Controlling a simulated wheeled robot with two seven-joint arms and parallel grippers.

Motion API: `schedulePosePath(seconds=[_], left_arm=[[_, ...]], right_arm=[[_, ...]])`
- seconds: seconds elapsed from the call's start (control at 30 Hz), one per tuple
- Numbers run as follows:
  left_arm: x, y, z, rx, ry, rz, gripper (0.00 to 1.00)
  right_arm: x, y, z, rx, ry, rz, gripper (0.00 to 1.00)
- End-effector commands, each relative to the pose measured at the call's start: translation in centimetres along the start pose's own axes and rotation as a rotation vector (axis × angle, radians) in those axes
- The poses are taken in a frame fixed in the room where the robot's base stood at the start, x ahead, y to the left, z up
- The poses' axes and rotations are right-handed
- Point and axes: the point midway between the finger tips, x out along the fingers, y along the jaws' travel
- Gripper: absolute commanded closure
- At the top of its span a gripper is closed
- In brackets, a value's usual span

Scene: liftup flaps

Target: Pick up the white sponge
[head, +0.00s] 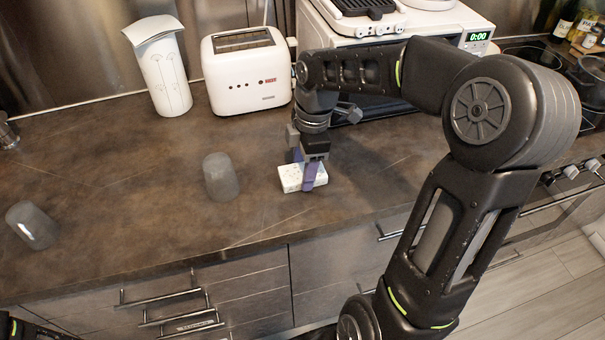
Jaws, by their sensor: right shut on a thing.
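The white sponge (290,180) is a small pale block at the middle of the brown counter, near its front edge. My right gripper (307,176) reaches down onto it from above and is shut on it, with a purple finger across the sponge's near face. The far finger is mostly hidden behind the sponge and gripper body. The sponge is at or very close to the counter top; I cannot tell if there is a gap. My left gripper is not in view; only a bit of dark arm shows at the bottom left corner.
A grey cup (221,177) stands left of the sponge, and another cup (31,225) is at the far left. A white toaster (246,70), a paper towel roll (165,72) and a white oven (330,35) stand at the back. Drawers with bar handles (160,297) are below the counter edge.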

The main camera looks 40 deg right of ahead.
Motion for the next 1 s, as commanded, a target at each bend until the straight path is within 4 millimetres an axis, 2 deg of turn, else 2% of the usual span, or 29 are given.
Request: schedulePosePath(seconds=[0.03, 0.2, 0.47, 0.57, 0.9, 1.0], left_arm=[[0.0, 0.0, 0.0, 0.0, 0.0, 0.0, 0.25], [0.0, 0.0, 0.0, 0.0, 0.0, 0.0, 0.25], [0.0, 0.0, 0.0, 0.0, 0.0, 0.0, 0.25], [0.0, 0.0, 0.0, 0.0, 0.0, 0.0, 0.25], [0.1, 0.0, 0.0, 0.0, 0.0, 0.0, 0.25], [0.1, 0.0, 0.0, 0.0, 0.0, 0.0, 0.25]], right_arm=[[0.0, 0.0, 0.0, 0.0, 0.0, 0.0, 0.76], [0.0, 0.0, 0.0, 0.0, 0.0, 0.0, 0.9], [-0.6, 0.1, -0.1, 0.0, 0.0, 0.002, 0.9], [-1.7, 0.1, -0.2, 0.0, 0.0, 0.004, 0.9], [-8.0, 0.1, -1.0, -0.001, 0.001, 0.003, 0.9], [-9.2, 0.1, -1.1, 0.0, 0.001, 0.003, 0.9]])
